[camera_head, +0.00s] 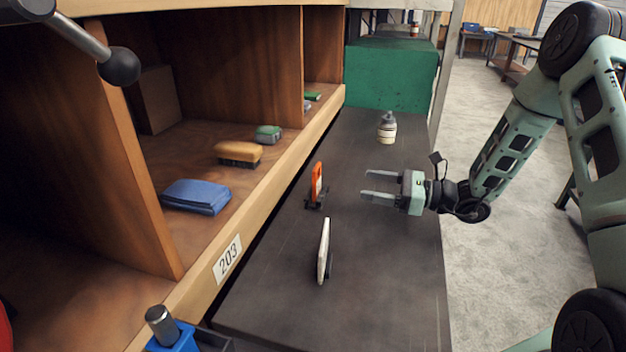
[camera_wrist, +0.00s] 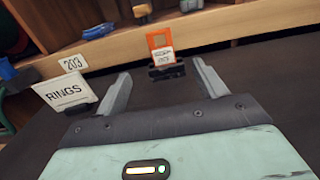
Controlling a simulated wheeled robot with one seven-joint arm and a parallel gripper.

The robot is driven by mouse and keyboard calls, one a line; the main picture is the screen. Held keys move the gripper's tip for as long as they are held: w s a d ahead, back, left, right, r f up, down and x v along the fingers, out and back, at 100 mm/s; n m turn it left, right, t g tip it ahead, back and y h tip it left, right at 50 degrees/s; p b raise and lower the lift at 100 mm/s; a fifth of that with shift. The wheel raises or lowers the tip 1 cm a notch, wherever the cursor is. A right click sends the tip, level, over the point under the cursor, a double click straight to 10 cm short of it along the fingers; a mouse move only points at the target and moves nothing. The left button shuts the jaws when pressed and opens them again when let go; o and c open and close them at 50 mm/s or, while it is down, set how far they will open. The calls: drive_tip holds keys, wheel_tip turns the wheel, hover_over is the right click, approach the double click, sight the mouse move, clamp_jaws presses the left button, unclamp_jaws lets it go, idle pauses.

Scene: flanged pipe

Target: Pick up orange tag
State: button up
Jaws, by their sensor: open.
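The orange tag (camera_head: 316,184) stands upright in a small black holder (camera_head: 317,203) on the dark bench, close to the wooden shelf. In the wrist view the orange tag (camera_wrist: 161,44) shows a white label and sits beyond my fingertips, roughly between them in line. My gripper (camera_head: 368,187) is open and empty, to the right of the tag in the head view, with its fingers pointing at it. A gap separates the fingertips from the tag. In the wrist view my gripper (camera_wrist: 160,70) shows both fingers apart.
A bottle (camera_head: 387,127) and a green box (camera_head: 392,76) are farther back. The shelf (camera_head: 228,258) holds a blue cloth (camera_head: 196,197) and a brush (camera_head: 238,153).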

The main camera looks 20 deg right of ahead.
sight(317, 182)
drive_tip(key=p+x, duration=0.2)
drive_tip(key=x, duration=0.8)
drive_tip(key=shift+w+a+r+p, duration=0.1)
drive_tip(key=shift+w+a+p, duration=0.05)
drive_tip(key=shift+a+p, duration=0.25)
drive_tip(key=p+x, duration=0.2)
drive_tip(key=x, duration=0.3)
drive_tip(key=shift+w+d, duration=0.1)
drive_tip(key=shift+w, duration=0.1)
drive_tip(key=c, duration=1.1)
